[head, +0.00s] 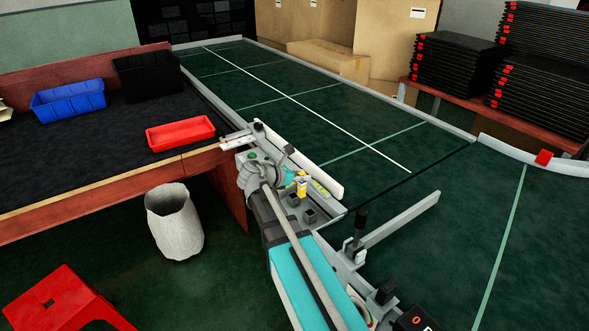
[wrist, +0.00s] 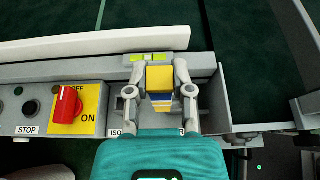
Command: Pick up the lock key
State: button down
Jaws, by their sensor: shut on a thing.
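My gripper (wrist: 160,70) is over the grey control panel at the conveyor's edge, with one finger on each side of a small yellow block with blue and white lower parts, which I take to be the lock key (wrist: 159,79). The fingers are shut on it. In the head view the lock key (head: 302,186) shows as a small yellow piece beside my gripper (head: 296,181). Its lower end is partly hidden by my wrist, so I cannot tell whether it is still touching the panel.
A red rotary switch (wrist: 68,105) on a yellow plate is left of my gripper. A white guide rail (wrist: 95,45) runs behind the panel. In the head view, a red tray (head: 180,133) lies on the bench, and a grey bin (head: 174,222) stands on the floor.

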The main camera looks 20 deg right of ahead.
jog(key=s+r+p, duration=0.2)
jog(key=s, duration=0.3)
jog(key=shift+s+a+r, duration=0.2)
jog(key=shift+s+r, duration=0.05)
jog(key=shift+s, duration=0.1)
